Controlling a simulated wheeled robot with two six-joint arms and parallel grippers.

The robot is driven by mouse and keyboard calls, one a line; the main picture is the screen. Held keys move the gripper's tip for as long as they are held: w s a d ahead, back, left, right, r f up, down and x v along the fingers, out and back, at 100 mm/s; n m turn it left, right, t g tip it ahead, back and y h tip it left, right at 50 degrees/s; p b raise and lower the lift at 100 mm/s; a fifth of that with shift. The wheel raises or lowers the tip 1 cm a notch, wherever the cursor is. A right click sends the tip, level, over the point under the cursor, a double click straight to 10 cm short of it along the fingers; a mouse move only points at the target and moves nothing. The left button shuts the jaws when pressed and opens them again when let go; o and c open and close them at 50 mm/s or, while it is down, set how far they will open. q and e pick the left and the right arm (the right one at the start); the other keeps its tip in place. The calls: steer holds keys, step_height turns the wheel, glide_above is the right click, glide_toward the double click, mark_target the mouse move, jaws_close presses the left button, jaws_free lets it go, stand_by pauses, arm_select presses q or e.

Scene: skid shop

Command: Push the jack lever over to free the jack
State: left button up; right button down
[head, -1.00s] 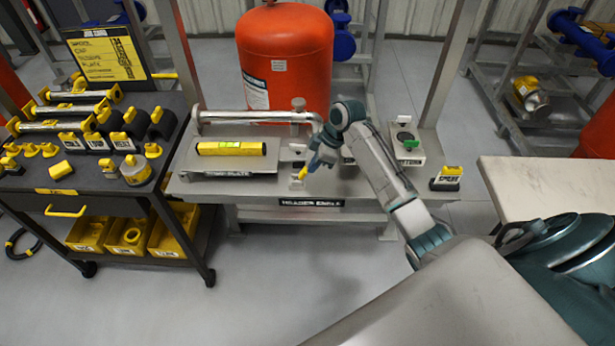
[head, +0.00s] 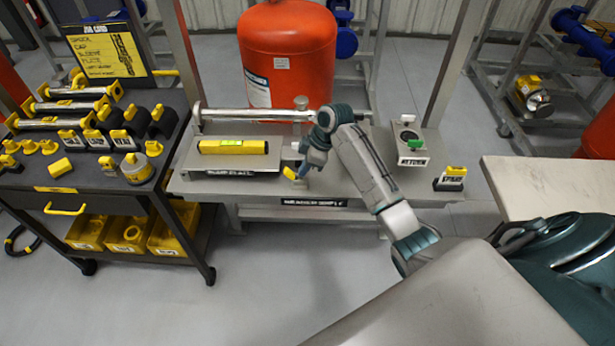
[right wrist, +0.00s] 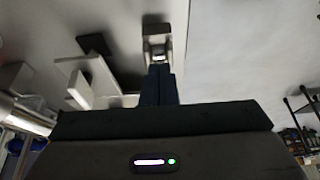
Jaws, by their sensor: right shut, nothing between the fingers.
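A small yellow-tipped lever (head: 290,173), seemingly the jack lever, stands near the front edge of the metal bench (head: 225,188). My right gripper (head: 302,174) reaches down from the right with its fingers closed and empty. Its tips are close against the lever's right side; I cannot tell if they touch. The lever's base is partly hidden by the gripper. In the right wrist view the closed fingers (right wrist: 158,70) point at a small metal block (right wrist: 157,45). My left gripper is not in view.
A yellow level (head: 232,147) lies on a plate left of the lever, with a metal tube (head: 250,114) behind it. A red tank (head: 287,60) stands behind the bench.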

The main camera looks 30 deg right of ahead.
steer(key=shift+d+r, duration=0.1)
steer(key=shift+s+r+p, duration=0.15)
steer(key=shift+r+p, duration=0.15)
steer(key=shift+r, duration=0.2)
steer(key=shift+r+p, duration=0.65)
steer(key=shift+d+r+p, duration=0.2)
steer(key=shift+r+p, duration=0.4)
steer(key=shift+p, duration=0.1)
steer(key=r+p, duration=0.2)
steer(key=p, duration=0.1)
steer(key=r+p, duration=0.1)
steer(key=r, duration=0.1)
steer(key=shift+s+d, duration=0.2)
steer(key=shift+d, duration=0.05)
